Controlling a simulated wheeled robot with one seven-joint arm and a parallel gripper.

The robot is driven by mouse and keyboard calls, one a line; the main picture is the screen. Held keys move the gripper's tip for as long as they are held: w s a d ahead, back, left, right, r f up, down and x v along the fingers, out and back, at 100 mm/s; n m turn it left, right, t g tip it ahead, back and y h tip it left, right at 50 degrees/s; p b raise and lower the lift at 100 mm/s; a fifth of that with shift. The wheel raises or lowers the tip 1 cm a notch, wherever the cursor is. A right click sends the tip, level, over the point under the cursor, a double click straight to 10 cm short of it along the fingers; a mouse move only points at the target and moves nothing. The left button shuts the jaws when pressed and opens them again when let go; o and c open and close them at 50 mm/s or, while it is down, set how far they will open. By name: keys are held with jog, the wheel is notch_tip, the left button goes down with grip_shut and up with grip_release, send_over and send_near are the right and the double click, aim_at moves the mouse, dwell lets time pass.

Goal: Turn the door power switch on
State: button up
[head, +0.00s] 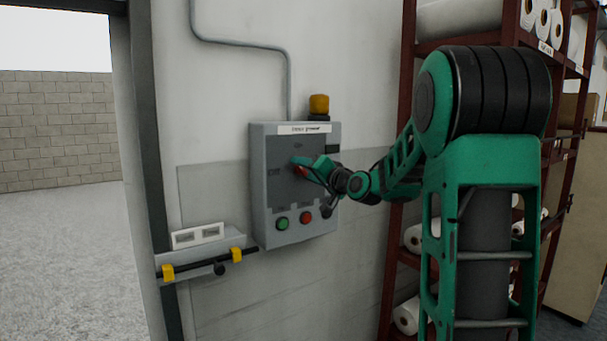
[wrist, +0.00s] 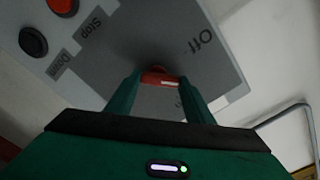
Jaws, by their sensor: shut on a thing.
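The grey door power box (head: 265,205) is on the wall in the middle of the head view, with a "Door power" label on top. Its red switch handle (head: 301,171) is on the front panel, largely covered by my gripper (head: 300,164). "Off" is printed left of the switch and "On" above it. In the wrist view my gripper (wrist: 158,82) is shut on the red handle (wrist: 160,77), one green finger at each end. The "Off" label shows to the upper right there. Which label the handle points to I cannot tell.
Green (head: 282,224) and red (head: 306,217) buttons sit low on the box, with a dark button at its lower right. An amber lamp (head: 319,104) tops the box. A shelf rack (head: 398,190) with white rolls stands right. A door opening is left.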

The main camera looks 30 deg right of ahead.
jog(key=m, duration=0.4)
jog(key=shift+d+f+m, duration=0.1)
jog(key=shift+d+m, duration=0.15)
jog(key=shift+m, duration=0.05)
jog(key=shift+d+f+m, duration=0.1)
jog(key=shift+d+m, duration=0.05)
jog(key=shift+m, duration=1.75)
jog(key=shift+f, duration=0.1)
jog(key=o, duration=1.1)
jog(key=shift+s, duration=0.15)
jog(key=s, duration=1)
jog(key=shift+s+d, duration=0.1)
jog(key=shift+s, duration=0.1)
